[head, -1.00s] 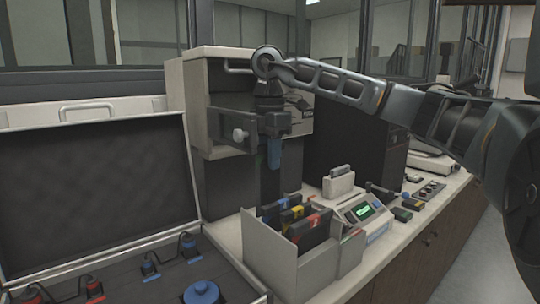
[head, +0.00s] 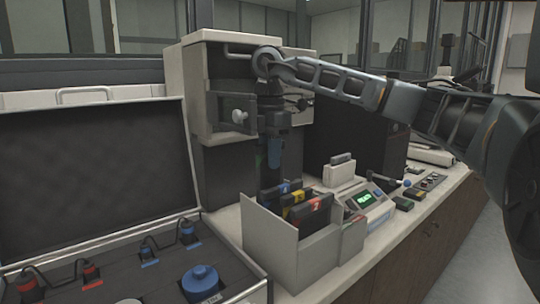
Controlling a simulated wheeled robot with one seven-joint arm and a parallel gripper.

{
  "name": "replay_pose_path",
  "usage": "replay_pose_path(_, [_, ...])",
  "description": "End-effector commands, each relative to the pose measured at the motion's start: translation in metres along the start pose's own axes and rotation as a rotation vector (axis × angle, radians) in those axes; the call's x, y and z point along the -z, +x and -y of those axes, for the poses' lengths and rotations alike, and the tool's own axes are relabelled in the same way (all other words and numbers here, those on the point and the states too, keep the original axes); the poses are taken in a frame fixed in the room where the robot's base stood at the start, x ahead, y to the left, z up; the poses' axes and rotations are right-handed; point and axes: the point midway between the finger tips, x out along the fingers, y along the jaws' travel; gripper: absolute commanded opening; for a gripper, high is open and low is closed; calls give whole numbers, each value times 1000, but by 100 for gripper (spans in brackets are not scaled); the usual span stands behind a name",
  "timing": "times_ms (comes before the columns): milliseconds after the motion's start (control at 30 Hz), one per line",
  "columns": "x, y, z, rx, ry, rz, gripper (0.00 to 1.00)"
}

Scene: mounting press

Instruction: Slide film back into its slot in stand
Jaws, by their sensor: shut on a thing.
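The stand (head: 269,245) is a light beige open box on the bench, with several dark films upright in it. Their tops carry blue, yellow and red labels, and the red-labelled film (head: 316,211) is nearest. My gripper (head: 273,160) hangs pointing down above the stand's rear left side, with a bluish finger showing. It is shut on a dark, upright film (head: 267,178). The held film's lower end is close to the stand's back left corner. The stand wall and other films hide whether it is inside a slot.
A machine (head: 225,160) stands behind the gripper, its knobbed panel close by. Right of the stand are a white holder (head: 339,174) with a dark card and a device with a green display (head: 363,199). An open case (head: 90,190) with a raised lid lies left.

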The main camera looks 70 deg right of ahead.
Motion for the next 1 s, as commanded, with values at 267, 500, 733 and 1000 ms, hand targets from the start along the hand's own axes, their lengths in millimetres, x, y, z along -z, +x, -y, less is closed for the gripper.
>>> replay_pose_path(267, [0,21,0,-1,0,0,0])
replay_pose_path(500, [0,36,0,0,0,0,0])
replay_pose_path(733, [0,50,0,1,0,0,0])
replay_pose_path(1000, [0,67,0,0,0,0,0])
